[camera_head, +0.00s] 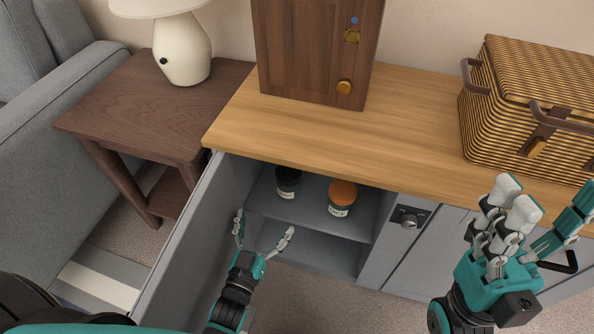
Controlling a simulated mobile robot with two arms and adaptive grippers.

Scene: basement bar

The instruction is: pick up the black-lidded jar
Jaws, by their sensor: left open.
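The black-lidded jar (287,186) stands upright on the inner shelf of the open grey cabinet, at the left. It is dark with a pale label. My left gripper (264,226) is open and empty, in front of the cabinet opening. Its fingertips are below the jar in the picture and apart from it. My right gripper (538,204) is raised at the right, in front of the closed cabinet fronts. Its fingers are spread, with nothing between them.
An orange-lidded jar (342,199) stands just right of the black-lidded jar. The open cabinet door (185,240) bounds the left side. A wooden box (315,50) and wicker basket (530,105) stand on the wooden top (410,125). A side table (130,100) holds a lamp (180,48).

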